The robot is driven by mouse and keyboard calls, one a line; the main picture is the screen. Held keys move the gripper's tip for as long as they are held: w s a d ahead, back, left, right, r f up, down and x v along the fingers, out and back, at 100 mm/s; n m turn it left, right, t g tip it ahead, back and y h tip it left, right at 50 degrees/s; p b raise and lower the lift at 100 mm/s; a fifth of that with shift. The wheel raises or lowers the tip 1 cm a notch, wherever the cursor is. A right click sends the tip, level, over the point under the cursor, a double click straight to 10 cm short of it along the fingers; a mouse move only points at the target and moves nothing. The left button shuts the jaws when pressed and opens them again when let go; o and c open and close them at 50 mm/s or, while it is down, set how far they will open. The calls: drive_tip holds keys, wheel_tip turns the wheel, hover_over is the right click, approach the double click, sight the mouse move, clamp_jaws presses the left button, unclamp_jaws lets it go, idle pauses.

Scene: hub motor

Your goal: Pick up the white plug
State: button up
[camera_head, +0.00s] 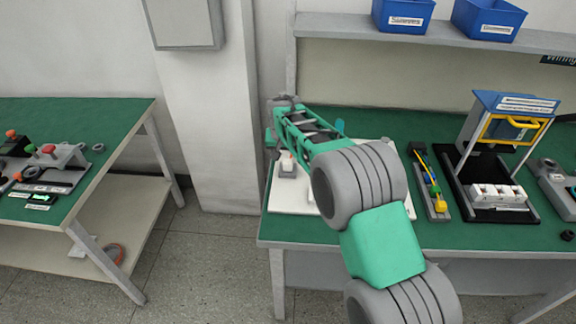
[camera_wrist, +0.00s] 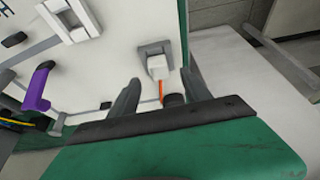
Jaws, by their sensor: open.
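The white plug (camera_wrist: 157,66) sits at a grey square holder (camera_wrist: 146,49) on the white board (camera_wrist: 115,50) in the wrist view. A thin orange wire runs from the plug toward my gripper. My gripper (camera_wrist: 160,79) is open, one finger on each side below the plug, with nothing visibly clamped. I cannot tell how far the fingers are above the board. In the head view, a small white and orange-red part (camera_head: 287,166), seemingly the plug, shows left of my arm, which hides much of the board.
A purple part (camera_wrist: 38,86) and a white fixture (camera_wrist: 70,18) lie left in the wrist view. Right of the board stand a tray with yellow and blue parts (camera_head: 430,185) and a blue-topped stand (camera_head: 505,130). A shelf with blue bins (camera_head: 403,15) is behind.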

sight(288, 162)
drive_tip(key=x, duration=0.4)
drive_tip(key=shift+d+f+p, duration=0.1)
drive_tip(key=shift+p, duration=0.3)
drive_tip(key=shift+c, duration=0.3)
clamp_jaws()
